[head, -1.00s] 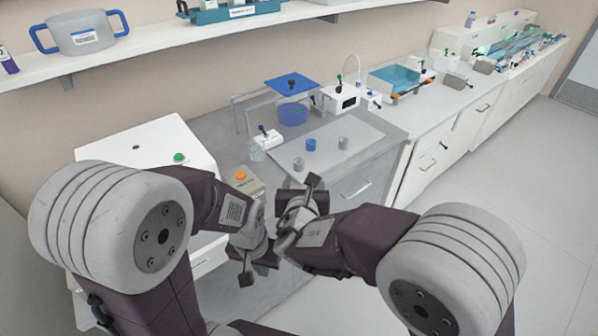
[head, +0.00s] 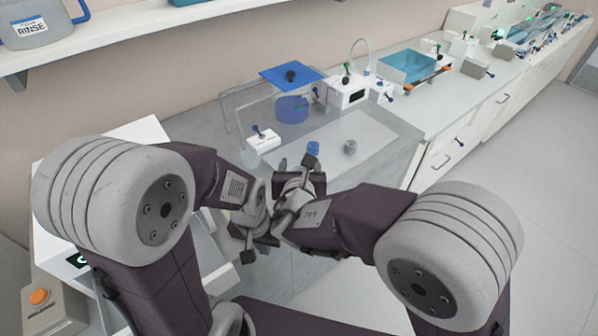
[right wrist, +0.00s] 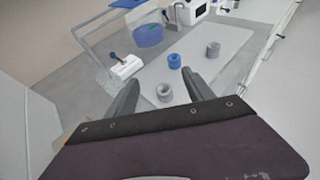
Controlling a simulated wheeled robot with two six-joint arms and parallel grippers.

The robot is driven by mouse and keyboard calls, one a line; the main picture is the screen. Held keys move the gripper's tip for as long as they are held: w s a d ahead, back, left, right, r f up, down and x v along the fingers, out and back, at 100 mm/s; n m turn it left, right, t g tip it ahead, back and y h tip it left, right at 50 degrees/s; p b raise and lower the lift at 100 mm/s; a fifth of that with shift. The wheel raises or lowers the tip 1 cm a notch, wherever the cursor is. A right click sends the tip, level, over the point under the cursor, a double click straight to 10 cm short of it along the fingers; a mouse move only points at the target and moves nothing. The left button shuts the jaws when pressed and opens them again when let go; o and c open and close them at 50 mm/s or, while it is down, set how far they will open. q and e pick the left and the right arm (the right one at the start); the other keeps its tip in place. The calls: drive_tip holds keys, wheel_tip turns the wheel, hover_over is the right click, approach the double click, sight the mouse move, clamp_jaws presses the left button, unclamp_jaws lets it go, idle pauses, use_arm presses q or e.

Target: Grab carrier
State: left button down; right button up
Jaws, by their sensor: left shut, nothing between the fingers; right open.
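Small ring-shaped pucks, which may be the carriers, stand on a pale mat (head: 372,138). A blue puck (head: 313,148) and a grey puck (head: 350,147) show in the head view. In the right wrist view there are the blue puck (right wrist: 174,61), a grey puck (right wrist: 213,50) and a nearer grey puck (right wrist: 164,92), seen between my fingers. My right gripper (head: 297,168) is open and empty, in front of the mat; it also shows in the right wrist view (right wrist: 161,90). My left gripper (head: 257,247) is shut and empty, below it.
A clear-walled stand with a blue lid (head: 291,75) and blue tub (head: 292,109) stands behind the mat. A white device (head: 347,91) and a teal bath (head: 408,67) are further right. A box with an orange button (head: 39,297) is at lower left. Open floor lies right.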

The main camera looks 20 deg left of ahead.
drive_tip(key=f+b, duration=0.4)
drive_tip(key=f, duration=0.1)
drive_tip(key=f+b, duration=0.2)
drive_tip(key=b, duration=0.1)
drive_tip(key=shift+s+f, duration=0.3)
drive_tip(key=shift+s, duration=0.1)
drive_tip(key=shift+s+d+f+b, duration=0.1)
drive_tip(key=shift+f+b, duration=0.15)
drive_tip(key=shift+b, duration=0.2)
drive_tip(key=x, duration=0.3)
drive_tip(key=shift+w, duration=0.35)
drive_tip(key=shift+a+r+p+x, duration=0.1)
drive_tip(key=shift+a+p+x, duration=0.1)
drive_tip(key=shift+x, duration=1.2)
drive_tip(key=shift+a+r+p+x, duration=0.1)
drive_tip(key=shift+a+r+x, duration=0.05)
drive_tip(key=shift+x, duration=1.25)
drive_tip(key=shift+s, duration=0.1)
drive_tip(key=c, duration=0.3)
clamp_jaws()
use_arm(q)
wheel_tip(320, 180, down, 8)
drive_tip(key=shift+s, duration=0.45)
